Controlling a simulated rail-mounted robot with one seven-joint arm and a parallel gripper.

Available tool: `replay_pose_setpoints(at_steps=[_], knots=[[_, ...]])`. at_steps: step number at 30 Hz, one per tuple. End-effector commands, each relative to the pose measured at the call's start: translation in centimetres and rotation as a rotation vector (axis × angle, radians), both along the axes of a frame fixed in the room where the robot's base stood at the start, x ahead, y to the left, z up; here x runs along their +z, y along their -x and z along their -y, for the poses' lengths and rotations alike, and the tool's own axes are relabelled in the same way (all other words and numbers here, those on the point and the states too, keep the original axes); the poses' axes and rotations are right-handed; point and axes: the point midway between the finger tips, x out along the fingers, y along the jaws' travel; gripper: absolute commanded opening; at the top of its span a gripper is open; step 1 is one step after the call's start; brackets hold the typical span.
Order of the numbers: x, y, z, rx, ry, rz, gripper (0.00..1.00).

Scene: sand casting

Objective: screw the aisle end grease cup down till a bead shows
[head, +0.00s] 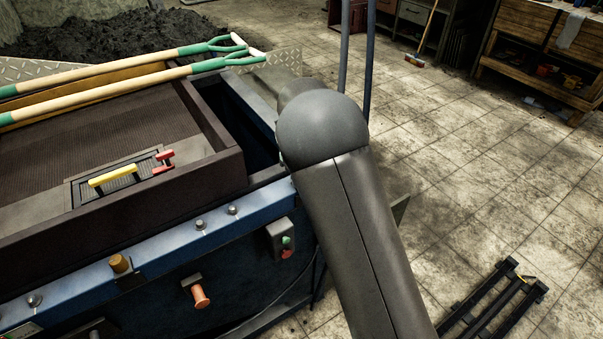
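A brass-brown ribbed cap (119,264), which looks like a grease cup, stands upright on a small dark bracket at the blue machine rail (160,249). I cannot tell whether it is the aisle end one, and no bead of grease can be made out on it. My arm's grey links fill the middle of the head view, right of the machine's corner. My gripper is not visible, so its state and its distance from the cap are hidden.
Small silver fittings (200,224) sit along the rail. An orange knob (200,296) and a switch box (282,240) project from the front. Two shovels (120,88) lie across the brown frame (218,172). A black rack (493,303) lies on open tiled floor (470,175).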

Motion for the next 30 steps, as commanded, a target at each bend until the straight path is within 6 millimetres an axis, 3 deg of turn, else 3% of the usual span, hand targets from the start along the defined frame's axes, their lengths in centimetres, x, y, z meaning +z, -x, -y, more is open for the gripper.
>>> replay_pose_setpoints(at_steps=[16,17,19,30], knots=[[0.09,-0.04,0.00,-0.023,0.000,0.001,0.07],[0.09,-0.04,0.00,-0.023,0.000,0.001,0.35],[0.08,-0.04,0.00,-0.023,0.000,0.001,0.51],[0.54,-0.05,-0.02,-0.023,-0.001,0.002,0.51]])
